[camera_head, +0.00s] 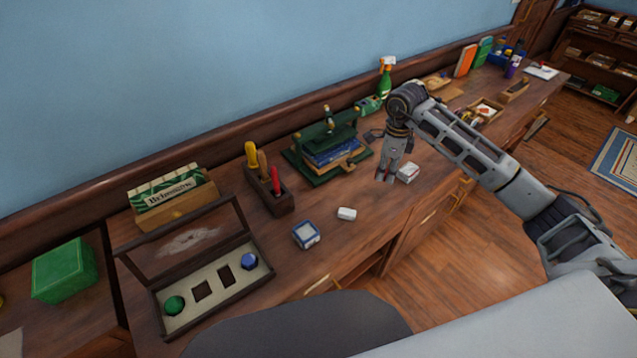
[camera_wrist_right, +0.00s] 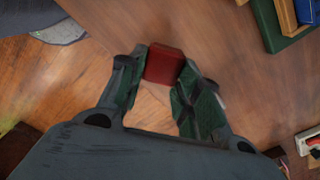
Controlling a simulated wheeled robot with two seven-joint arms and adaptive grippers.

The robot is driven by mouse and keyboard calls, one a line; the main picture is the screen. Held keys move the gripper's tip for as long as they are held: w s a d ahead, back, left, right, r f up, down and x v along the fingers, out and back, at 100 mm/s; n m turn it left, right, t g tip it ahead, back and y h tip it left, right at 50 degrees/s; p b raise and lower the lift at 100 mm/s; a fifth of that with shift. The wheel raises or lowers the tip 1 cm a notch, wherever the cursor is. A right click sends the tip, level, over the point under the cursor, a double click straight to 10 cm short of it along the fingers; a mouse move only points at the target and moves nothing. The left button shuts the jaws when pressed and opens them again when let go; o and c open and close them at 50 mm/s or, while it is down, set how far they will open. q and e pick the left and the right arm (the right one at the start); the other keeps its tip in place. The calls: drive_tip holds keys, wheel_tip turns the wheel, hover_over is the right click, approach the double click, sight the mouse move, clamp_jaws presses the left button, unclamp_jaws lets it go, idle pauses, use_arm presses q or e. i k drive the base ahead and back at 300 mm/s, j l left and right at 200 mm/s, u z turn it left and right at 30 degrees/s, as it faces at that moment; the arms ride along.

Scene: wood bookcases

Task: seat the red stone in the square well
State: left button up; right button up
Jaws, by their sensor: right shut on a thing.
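The red stone (camera_wrist_right: 164,64) is a dark red block between the fingertips of my right gripper (camera_wrist_right: 164,75) in the wrist view. My left gripper is not in view.
A blue-and-white box (camera_head: 306,235) and a small white block (camera_head: 347,214) lie right of the case. A tool holder (camera_head: 271,195) and the green press (camera_head: 330,150) stand behind. A red-and-white box (camera_head: 408,172) is beside my right gripper.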

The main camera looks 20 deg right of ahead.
sight(207, 287)
drive_tip(key=k+l+u, duration=0.15)
drive_tip(key=u, duration=0.25)
drive_tip(key=k+u, duration=0.6)
drive_tip(key=u, duration=0.2)
drive_tip(key=j+u, duration=0.15)
drive_tip(key=u, duration=0.15)
drive_tip(key=i+j+u, duration=0.1)
drive_tip(key=u, duration=0.15)
